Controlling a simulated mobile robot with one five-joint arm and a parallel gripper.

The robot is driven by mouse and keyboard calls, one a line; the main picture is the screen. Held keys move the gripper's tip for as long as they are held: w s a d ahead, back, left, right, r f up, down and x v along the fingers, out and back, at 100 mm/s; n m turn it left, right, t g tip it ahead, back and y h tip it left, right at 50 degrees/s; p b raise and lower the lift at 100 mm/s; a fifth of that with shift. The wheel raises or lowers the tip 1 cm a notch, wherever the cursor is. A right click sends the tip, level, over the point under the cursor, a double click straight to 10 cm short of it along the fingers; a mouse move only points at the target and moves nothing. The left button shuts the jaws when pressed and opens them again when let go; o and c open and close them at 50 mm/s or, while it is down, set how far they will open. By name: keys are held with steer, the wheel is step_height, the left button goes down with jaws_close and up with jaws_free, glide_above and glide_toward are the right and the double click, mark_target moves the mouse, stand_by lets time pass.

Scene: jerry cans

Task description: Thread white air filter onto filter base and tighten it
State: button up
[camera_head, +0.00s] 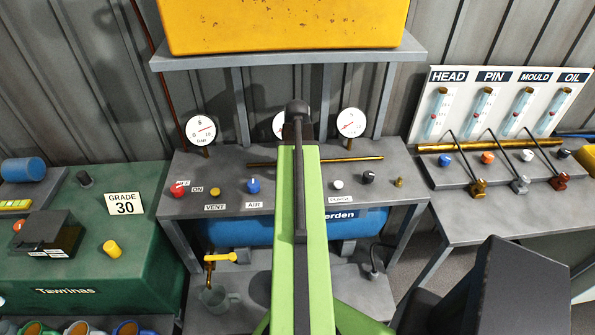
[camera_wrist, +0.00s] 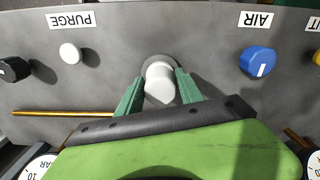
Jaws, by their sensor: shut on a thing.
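The white air filter (camera_wrist: 160,86) is a short white cylinder in the middle of the wrist view. My gripper (camera_wrist: 159,79) has its two green fingers on either side of it and is shut on it. A darker grey round rim, apparently the filter base (camera_wrist: 160,57), shows just behind the filter's far end at the panel. The filter is lined up with it, but I cannot tell whether the threads are engaged. In the head view my green arm covers the middle of the panel and hides the filter, its base and my fingers.
The grey panel (camera_head: 225,169) carries a blue AIR knob (camera_head: 253,186), a white PURGE knob (camera_head: 338,184), a red knob (camera_head: 177,190) and a brass rod (camera_head: 350,159). Gauges (camera_head: 201,130) stand behind. A yellow tank (camera_head: 280,25) sits on a shelf above.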

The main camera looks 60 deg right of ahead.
steer(key=o, duration=0.8)
steer(key=shift+o, duration=0.5)
steer(key=o, duration=0.5)
step_height(320, 180, up, 8)
steer(key=p, duration=0.7)
steer(key=shift+f+p, duration=0.15)
steer(key=shift+p, duration=0.2)
steer(key=shift+f, duration=0.15)
